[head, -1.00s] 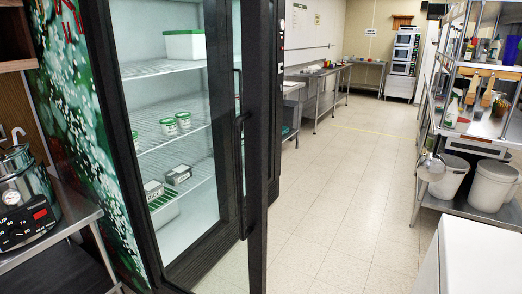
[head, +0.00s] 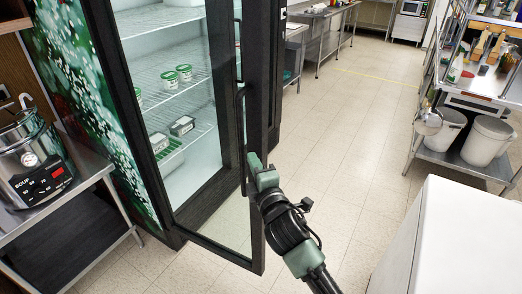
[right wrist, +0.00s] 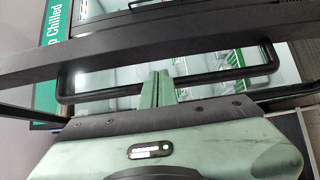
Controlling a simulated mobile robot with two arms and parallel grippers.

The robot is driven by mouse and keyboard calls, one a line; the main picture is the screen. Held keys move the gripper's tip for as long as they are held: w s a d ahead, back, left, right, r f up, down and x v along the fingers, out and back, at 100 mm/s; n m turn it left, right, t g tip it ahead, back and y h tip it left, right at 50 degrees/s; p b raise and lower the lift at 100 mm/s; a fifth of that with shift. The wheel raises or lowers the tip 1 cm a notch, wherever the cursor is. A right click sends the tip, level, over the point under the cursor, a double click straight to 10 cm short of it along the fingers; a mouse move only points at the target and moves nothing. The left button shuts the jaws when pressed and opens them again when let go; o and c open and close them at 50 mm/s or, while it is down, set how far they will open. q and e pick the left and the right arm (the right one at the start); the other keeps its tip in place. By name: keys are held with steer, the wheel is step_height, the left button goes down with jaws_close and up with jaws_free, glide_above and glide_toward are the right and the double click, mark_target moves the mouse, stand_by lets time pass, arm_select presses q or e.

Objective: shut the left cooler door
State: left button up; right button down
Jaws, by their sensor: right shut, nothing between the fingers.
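The left cooler door (head: 258,95) is a glass door in a dark frame, standing part way open. Its long black handle (head: 241,135) is near the free edge; it also crosses the right wrist view (right wrist: 215,81), with the dark frame (right wrist: 215,38) beyond. My right gripper (head: 256,165) is at the lower part of the handle in the head view. Its green fingers (right wrist: 158,88) are together and empty, overlapping the handle bar in the right wrist view. I cannot tell whether they touch it. My left gripper is not in view.
A soup warmer (head: 32,160) stands on a steel table at left. A white box-like unit (head: 455,235) is at lower right. A steel rack holds white bins (head: 487,142) at right. Tiled floor (head: 335,130) is clear between. Green-lidded tubs (head: 184,73) sit inside the cooler.

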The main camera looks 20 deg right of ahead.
mark_target(257, 145)
steer(key=shift+w+d+p, duration=0.45)
steer(key=shift+w+d, duration=0.75)
steer(key=shift+d, duration=0.3)
